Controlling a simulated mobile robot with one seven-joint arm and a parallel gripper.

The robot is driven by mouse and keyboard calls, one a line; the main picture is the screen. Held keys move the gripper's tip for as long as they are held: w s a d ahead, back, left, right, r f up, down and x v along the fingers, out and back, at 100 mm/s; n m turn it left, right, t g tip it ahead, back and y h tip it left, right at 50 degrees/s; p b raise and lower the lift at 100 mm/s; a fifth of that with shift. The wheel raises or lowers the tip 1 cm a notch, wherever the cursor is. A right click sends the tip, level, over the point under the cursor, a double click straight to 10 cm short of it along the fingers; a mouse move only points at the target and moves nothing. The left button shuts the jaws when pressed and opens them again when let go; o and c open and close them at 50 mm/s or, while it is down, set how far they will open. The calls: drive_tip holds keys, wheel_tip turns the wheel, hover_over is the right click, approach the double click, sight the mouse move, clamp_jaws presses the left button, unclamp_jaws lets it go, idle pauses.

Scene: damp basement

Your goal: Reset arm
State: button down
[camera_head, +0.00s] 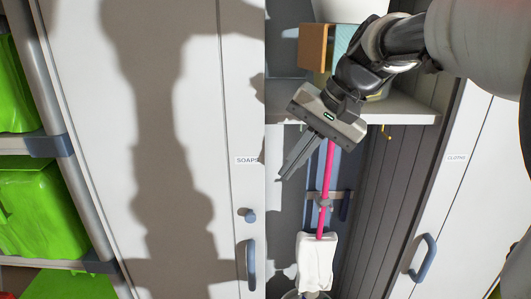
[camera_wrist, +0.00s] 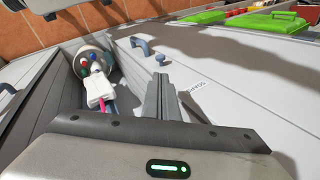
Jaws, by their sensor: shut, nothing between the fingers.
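My gripper (camera_head: 294,172) hangs in front of the open cabinet, fingers pointing down and to the left in the head view. Its two fingers lie together, with nothing held. In the wrist view the closed fingers (camera_wrist: 160,95) stick out over the gripper's body. A pink-handled mop (camera_head: 327,175) with a white head stands in the cabinet behind my gripper. The mop's white head also shows in the wrist view (camera_wrist: 99,90), to the left of the fingers. I cannot tell exactly how far apart the gripper and the mop handle are.
A white door labelled SOAPS (camera_head: 170,150) fills the left of the head view. A door labelled CLOTHS (camera_head: 455,190) stands at the right. A cabinet shelf (camera_head: 400,109) holds boxes behind my arm. Green bins (camera_head: 40,205) sit on a rack at far left.

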drive_tip(key=s+d+f+n+t+h+p, duration=0.1)
drive_tip(key=s+d+f+n+h+p, duration=0.1)
drive_tip(key=s, duration=0.6)
drive_tip(key=s+d+f+n+t+h+p, duration=0.1)
drive_tip(key=s+d+n+t+h+p, duration=0.1)
drive_tip(key=s, duration=0.6)
drive_tip(key=shift+d+f+n+h, duration=0.35)
drive_tip(key=shift+d+h, duration=0.25)
drive_tip(key=shift+d, duration=0.55)
drive_tip(key=shift+s, duration=0.1)
